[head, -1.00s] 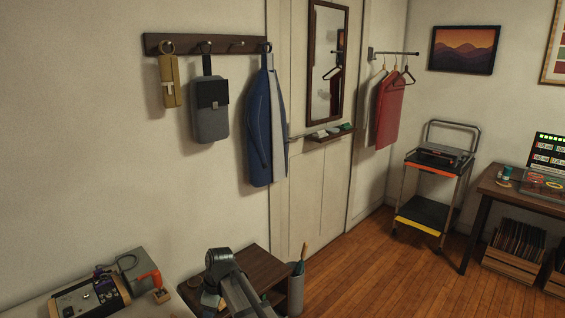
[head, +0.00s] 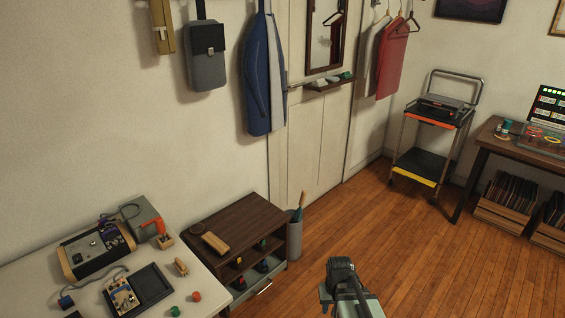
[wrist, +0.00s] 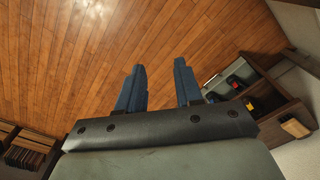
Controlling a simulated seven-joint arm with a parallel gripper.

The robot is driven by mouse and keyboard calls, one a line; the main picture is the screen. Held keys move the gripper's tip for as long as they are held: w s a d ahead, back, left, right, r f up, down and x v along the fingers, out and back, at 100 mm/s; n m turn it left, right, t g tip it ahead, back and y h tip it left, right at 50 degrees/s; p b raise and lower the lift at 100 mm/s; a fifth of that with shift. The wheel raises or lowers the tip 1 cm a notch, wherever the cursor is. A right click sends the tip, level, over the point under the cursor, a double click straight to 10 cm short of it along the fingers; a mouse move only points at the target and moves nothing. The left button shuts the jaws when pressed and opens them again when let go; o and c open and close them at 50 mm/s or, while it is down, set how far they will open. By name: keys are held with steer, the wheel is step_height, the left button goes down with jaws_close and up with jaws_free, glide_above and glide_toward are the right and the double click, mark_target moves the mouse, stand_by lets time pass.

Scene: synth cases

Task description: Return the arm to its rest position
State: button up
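My gripper (wrist: 158,84) shows in the wrist view with its two blue fingers apart and nothing between them. It is open and empty, with bare wooden floor (wrist: 90,60) behind the fingers. In the head view my arm (head: 348,285) shows at the bottom, right of the brown cabinet and over open floor. The fingers cannot be made out in the head view.
A brown shelf cabinet (head: 240,222) with an umbrella bin (head: 294,238) beside it stands left of my arm. A white table (head: 205,285) with devices is at lower left. A trolley (head: 413,158) and a desk (head: 486,137) stand at right. The middle floor is clear.

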steer(key=s+f+g, duration=0.2)
steer(key=s+f, duration=0.4)
steer(key=s, duration=0.4)
steer(key=s+f+g, duration=0.2)
steer(key=s+f, duration=0.5)
steer(key=s, duration=0.3)
steer(key=s+d+f+g, duration=0.1)
steer(key=s+f+g, duration=0.1)
steer(key=s+f, duration=0.5)
steer(key=s, duration=0.3)
steer(key=shift+f+g, duration=0.25)
steer(key=shift+g, duration=0.05)
